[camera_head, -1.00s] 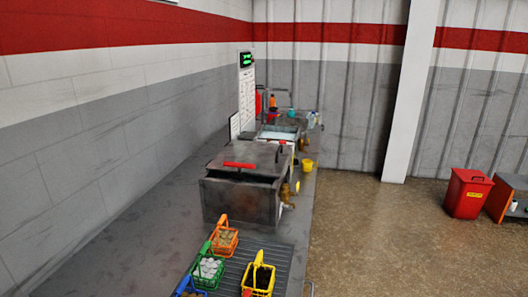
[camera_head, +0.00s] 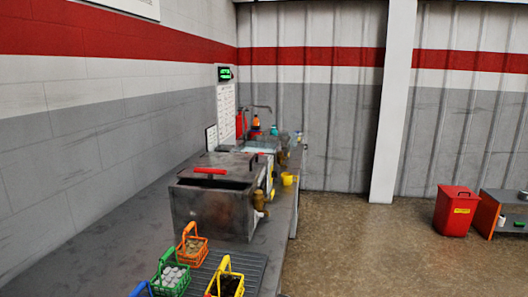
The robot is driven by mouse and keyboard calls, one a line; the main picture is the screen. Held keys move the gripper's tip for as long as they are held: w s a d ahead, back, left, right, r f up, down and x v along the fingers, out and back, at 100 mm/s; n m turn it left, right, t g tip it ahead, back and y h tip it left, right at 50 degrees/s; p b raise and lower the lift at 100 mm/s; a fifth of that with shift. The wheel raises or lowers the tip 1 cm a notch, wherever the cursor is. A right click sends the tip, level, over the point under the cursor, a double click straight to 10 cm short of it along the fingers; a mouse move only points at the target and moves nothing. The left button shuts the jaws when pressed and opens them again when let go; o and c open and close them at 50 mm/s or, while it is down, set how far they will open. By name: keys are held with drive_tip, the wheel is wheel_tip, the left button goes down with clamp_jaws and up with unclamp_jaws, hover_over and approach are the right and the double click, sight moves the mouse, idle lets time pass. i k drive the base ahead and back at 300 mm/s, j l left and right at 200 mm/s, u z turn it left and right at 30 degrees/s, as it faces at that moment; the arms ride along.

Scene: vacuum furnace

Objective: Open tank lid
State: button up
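A grey metal tank (camera_head: 212,208) stands on the bench at the middle left of the head view. Its dark lid (camera_head: 218,168) has a red bar handle (camera_head: 209,171) near the front edge. A dark gap shows under the lid's front edge, but how far the lid is raised I cannot tell. A brass valve (camera_head: 260,200) sits on the tank's right side. My gripper is not in view.
Orange, green and yellow baskets (camera_head: 227,283) stand on a ribbed mat in front of the tank. A sink (camera_head: 262,146), a yellow cup (camera_head: 287,179) and bottles are behind it. A red bin (camera_head: 457,211) stands right; the floor (camera_head: 350,245) between is clear.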

sight(242, 168)
drive_tip(key=l+u, duration=0.15)
drive_tip(key=l, duration=0.9)
drive_tip(key=i+l+u, duration=0.1)
drive_tip(key=l, duration=0.25)
drive_tip(key=i+l, duration=0.1)
drive_tip(key=l, duration=0.2)
drive_tip(key=i+l+u, duration=0.15)
drive_tip(key=l, duration=0.2)
drive_tip(key=i+l+u, duration=0.15)
drive_tip(key=i+l, duration=0.15)
drive_tip(key=l, duration=0.15)
drive_tip(key=i+l+u, duration=0.1)
drive_tip(key=i+l, duration=0.2)
drive_tip(key=l, duration=0.15)
drive_tip(key=i+l, duration=0.15)
drive_tip(key=i, duration=0.15)
drive_tip(key=i+l+u, duration=0.1)
drive_tip(key=i, duration=0.25)
drive_tip(key=i+l, duration=0.1)
drive_tip(key=i, duration=0.25)
